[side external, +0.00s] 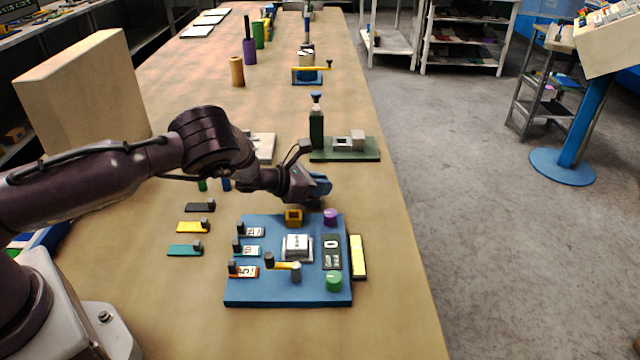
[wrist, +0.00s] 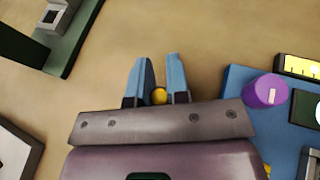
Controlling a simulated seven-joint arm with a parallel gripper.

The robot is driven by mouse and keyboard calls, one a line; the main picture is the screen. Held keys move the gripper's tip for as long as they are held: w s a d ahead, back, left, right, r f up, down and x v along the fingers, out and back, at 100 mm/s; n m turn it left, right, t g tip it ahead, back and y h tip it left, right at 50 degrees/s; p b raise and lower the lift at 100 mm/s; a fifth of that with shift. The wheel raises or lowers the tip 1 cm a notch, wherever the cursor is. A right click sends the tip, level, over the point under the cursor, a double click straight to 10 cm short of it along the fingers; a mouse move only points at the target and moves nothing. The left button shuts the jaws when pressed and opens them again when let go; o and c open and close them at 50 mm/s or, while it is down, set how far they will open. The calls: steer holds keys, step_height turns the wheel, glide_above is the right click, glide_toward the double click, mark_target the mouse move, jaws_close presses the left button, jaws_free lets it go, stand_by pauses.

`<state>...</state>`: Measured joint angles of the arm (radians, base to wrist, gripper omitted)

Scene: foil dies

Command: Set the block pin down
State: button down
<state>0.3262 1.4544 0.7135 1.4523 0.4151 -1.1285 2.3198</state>
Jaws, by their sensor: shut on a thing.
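My gripper (side external: 320,188) is above the table just behind the far edge of the blue board (side external: 240,290). In the wrist view its two blue fingers (wrist: 160,82) are shut on a small yellow round-ended piece, the block pin (wrist: 160,96). Most of the pin is hidden by the gripper, and I cannot make it out in the side view. A yellow block (side external: 293,217) with a dark top opening sits at the board's far edge, just below and left of the fingers in the side view.
The board carries a purple knob (side external: 330,216), a green knob (side external: 334,281), a white die block (side external: 297,247) and a lever (side external: 283,264). A green-based fixture (side external: 345,155) stands behind. Coloured tags (side external: 193,227) lie left. Bare table shows beneath and beyond the fingers.

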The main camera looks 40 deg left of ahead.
steer(key=shift+f, duration=0.15)
steer(key=c, duration=1.1)
jaws_free()
